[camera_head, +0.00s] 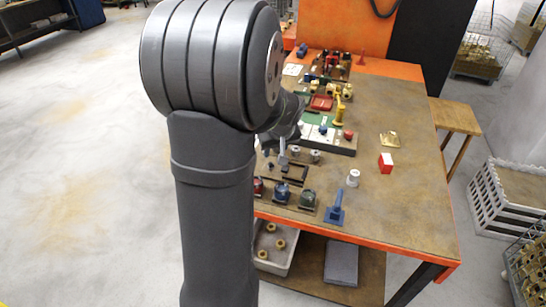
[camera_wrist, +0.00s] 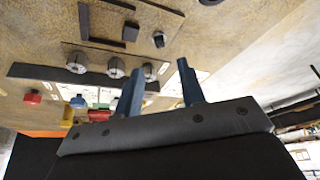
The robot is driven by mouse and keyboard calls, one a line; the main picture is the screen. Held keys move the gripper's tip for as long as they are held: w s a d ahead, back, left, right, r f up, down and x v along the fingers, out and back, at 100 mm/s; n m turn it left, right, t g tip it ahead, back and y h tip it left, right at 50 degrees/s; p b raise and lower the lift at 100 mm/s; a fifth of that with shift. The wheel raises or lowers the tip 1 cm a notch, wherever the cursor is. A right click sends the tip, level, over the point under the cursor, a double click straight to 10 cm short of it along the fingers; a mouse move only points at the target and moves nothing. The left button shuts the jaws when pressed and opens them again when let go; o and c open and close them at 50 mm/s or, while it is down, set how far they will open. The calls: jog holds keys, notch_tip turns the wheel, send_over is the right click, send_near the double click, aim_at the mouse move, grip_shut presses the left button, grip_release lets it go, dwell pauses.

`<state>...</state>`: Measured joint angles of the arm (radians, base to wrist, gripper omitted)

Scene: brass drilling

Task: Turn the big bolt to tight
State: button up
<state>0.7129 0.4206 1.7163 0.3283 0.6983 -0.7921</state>
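My gripper (camera_wrist: 160,64) shows two blue fingers spread apart with nothing between them, above the brown worktop. Beyond the fingers in the wrist view is a row of three round grey metal pieces, a left one (camera_wrist: 76,61), a middle one (camera_wrist: 116,68) and a right one (camera_wrist: 150,71) partly behind a finger. A small dark round piece (camera_wrist: 159,39) sits near black strips on a board. I cannot tell which of these is the big bolt, or its tightness. In the head view two grey pieces (camera_head: 315,156) show right of my arm, which hides part of the bench.
The orange-edged worktop (camera_head: 400,205) holds red, blue and green blocks (camera_head: 281,193) at its front, a blue upright piece (camera_head: 335,210), a white cylinder (camera_head: 353,178) and a red-and-white box (camera_head: 386,163). A yellow piece (camera_head: 340,110) stands farther back. The right side is mostly clear.

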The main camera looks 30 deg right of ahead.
aim_at(271, 163)
jog(key=v, duration=0.8)
jog(key=shift+s+r, duration=0.15)
jog(key=shift+r, duration=0.15)
jog(key=x, duration=1.7)
jog(key=shift+f, duration=0.15)
